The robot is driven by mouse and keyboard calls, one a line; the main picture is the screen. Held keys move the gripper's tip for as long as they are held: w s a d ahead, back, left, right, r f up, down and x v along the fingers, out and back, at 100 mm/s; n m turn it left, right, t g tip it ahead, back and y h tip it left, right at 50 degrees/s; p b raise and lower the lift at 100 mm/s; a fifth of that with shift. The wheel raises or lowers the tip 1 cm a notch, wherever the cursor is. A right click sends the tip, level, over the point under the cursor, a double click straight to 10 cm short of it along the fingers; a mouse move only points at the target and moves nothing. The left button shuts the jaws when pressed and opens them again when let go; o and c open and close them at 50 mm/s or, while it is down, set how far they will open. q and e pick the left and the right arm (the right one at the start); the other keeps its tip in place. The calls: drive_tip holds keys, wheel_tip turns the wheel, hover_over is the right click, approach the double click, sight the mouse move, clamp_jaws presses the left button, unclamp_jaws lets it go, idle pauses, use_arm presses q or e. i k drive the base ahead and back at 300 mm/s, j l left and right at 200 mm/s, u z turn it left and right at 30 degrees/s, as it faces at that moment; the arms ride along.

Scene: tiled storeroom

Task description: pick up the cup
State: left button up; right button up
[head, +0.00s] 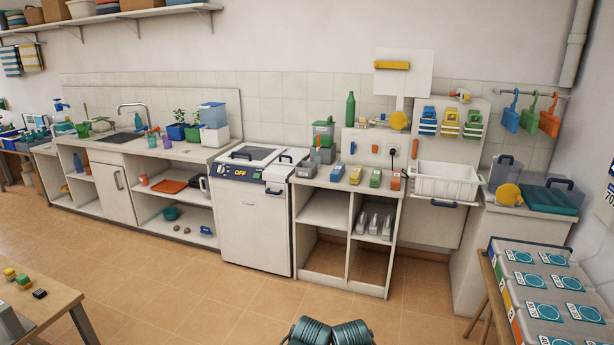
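Several small cup-like things stand far off at the left, and I cannot tell which one is the cup. A teal one (151,141) and a purple one (167,142) stand side by side on the counter right of the sink. A red one (143,179) stands on the open shelf below, left of an orange tray (169,187). A teal bowl-like vessel (171,213) is on the lowest shelf. Neither of my grippers can be made out; only dark teal ribbed parts, apparently mine, show at the bottom edge.
A white appliance (252,226) marked OFF stands mid-room beside an open cabinet (323,212). A wooden table (38,305) with small blocks is at front left. A stand with grey boxes (545,270) is at front right. The tiled floor (190,280) between is clear.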

sight(152, 139)
drive_tip(key=i+l+u, duration=0.1)
drive_tip(key=i, duration=0.7)
drive_tip(key=i+l, duration=0.15)
drive_tip(key=i, duration=0.65)
drive_tip(key=i+j+u, duration=0.1)
drive_tip(key=i+u, duration=1)
drive_tip(key=i+l+u, duration=0.1)
drive_tip(key=i+u, duration=0.35)
drive_tip(key=i, duration=0.75)
drive_tip(key=i+u, duration=0.35)
drive_tip(key=i, duration=0.5)
drive_tip(key=i+l+u, duration=0.3)
drive_tip(key=i, duration=0.55)
drive_tip(key=i+j+z, duration=0.15)
drive_tip(key=i, duration=0.3)
drive_tip(key=i+j+z, duration=0.2)
drive_tip(key=i, duration=0.2)
drive_tip(key=i+j+z, duration=0.15)
drive_tip(key=i, duration=0.3)
